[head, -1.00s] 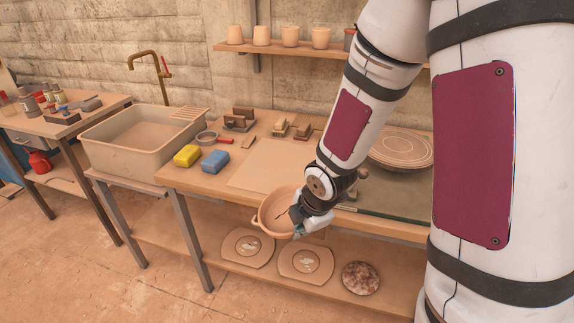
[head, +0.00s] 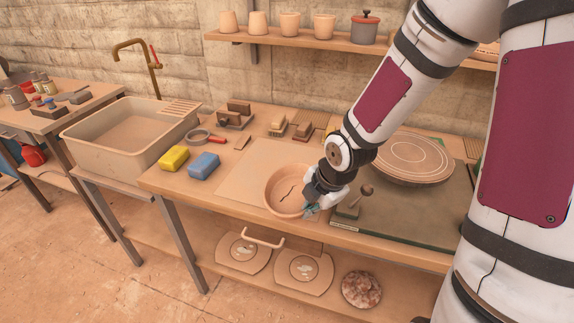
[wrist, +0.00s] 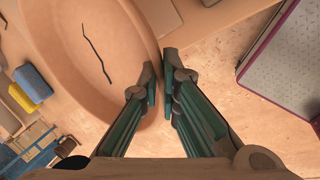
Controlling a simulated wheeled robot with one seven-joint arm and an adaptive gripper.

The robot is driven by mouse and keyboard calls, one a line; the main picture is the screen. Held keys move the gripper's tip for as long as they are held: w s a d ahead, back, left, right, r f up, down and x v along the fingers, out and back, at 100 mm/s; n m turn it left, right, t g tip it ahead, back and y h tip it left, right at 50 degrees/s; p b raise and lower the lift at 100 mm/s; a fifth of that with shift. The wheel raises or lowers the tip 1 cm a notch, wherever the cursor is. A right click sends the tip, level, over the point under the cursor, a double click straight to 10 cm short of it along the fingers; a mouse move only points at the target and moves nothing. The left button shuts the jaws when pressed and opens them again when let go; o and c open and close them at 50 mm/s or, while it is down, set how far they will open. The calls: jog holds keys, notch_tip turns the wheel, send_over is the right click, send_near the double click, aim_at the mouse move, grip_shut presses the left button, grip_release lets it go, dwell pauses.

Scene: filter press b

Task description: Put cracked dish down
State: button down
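The cracked dish (head: 284,196) is a round terracotta bowl with a dark jagged crack inside. In the head view it is over the front part of the pale board (head: 240,180); I cannot tell whether its base touches the board. In the wrist view the dish (wrist: 75,75) fills the upper left, with the crack in clear sight. My gripper (head: 312,209) is at the dish's right rim. In the wrist view my gripper (wrist: 160,85) has one finger inside the dish and one outside, closed on the rim. The dish's underside is hidden.
Yellow (head: 173,158) and blue (head: 203,165) sponges lie left of the board. A dark green mat (head: 415,220) with a round wooden disc (head: 413,155) lies to the right. The sink (head: 125,145) is farther left. Several plates lie on the shelf below.

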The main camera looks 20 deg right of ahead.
aim_at(294, 168)
jog(key=w, duration=0.5)
jog(key=w+d+f+b, duration=0.1)
jog(key=w, duration=1)
jog(key=shift+w+d+f+b, duration=0.15)
jog(key=shift+w+f+b, duration=0.1)
jog(key=shift+b, duration=0.15)
jog(key=shift+f, duration=1.7)
jog(key=shift+s+f, duration=0.1)
jog(key=c, duration=2.1)
grip_release()
